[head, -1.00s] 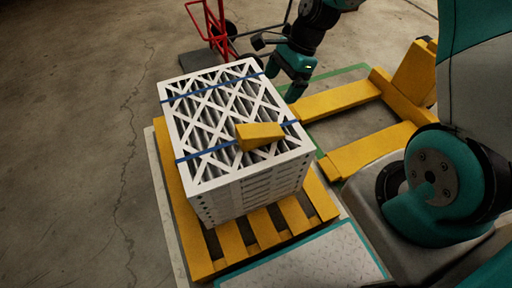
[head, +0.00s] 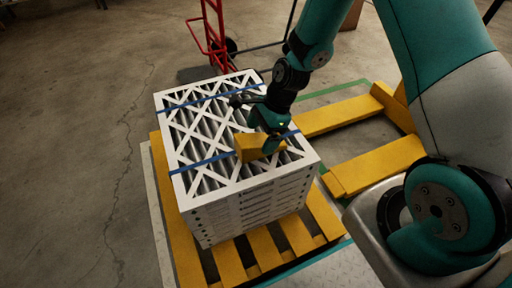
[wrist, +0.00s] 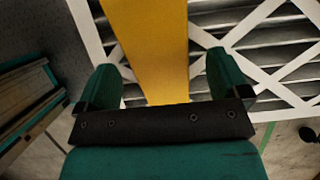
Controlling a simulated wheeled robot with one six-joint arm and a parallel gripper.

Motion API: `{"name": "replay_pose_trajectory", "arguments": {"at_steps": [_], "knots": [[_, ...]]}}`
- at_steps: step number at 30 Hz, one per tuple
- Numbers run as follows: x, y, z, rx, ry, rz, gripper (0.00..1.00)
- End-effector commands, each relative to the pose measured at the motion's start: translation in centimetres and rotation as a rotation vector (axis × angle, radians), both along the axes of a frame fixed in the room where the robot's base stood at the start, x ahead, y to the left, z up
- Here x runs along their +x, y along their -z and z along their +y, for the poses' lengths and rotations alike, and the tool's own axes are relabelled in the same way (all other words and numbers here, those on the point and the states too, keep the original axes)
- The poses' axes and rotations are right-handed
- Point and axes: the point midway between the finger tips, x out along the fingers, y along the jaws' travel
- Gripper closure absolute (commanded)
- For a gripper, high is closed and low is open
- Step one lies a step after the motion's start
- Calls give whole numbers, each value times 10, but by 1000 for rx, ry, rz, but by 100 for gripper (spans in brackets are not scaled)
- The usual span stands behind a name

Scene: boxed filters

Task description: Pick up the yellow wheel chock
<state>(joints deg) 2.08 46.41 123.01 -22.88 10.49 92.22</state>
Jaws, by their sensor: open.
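The yellow wheel chock (head: 249,147) lies on top of a stack of white-framed filters (head: 205,180), near its right side. My gripper (head: 268,140) is over the chock's right end in the head view and hides part of it. In the wrist view, the chock (wrist: 150,50) runs between the two teal fingers of my gripper (wrist: 163,80), with a gap on each side. The gripper is open. Whether the fingers reach down to the filter top cannot be told.
Blue straps (head: 205,162) cross the filter stack. The stack stands on a yellow pallet (head: 228,262). Yellow beams (head: 375,165) lie to the right. A red hand truck (head: 212,40) stands behind. The concrete floor at left is clear.

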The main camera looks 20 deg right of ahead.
Motion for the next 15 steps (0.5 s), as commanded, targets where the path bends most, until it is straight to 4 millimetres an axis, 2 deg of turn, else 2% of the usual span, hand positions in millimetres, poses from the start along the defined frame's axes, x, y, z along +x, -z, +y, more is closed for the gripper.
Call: {"name": "replay_pose_trajectory", "arguments": {"at_steps": [1,6,15], "knots": [[-1,13,5,0,-3,2,6],[-2,33,15,0,-2,1,6],[-1,33,16,0,0,1,6]]}}
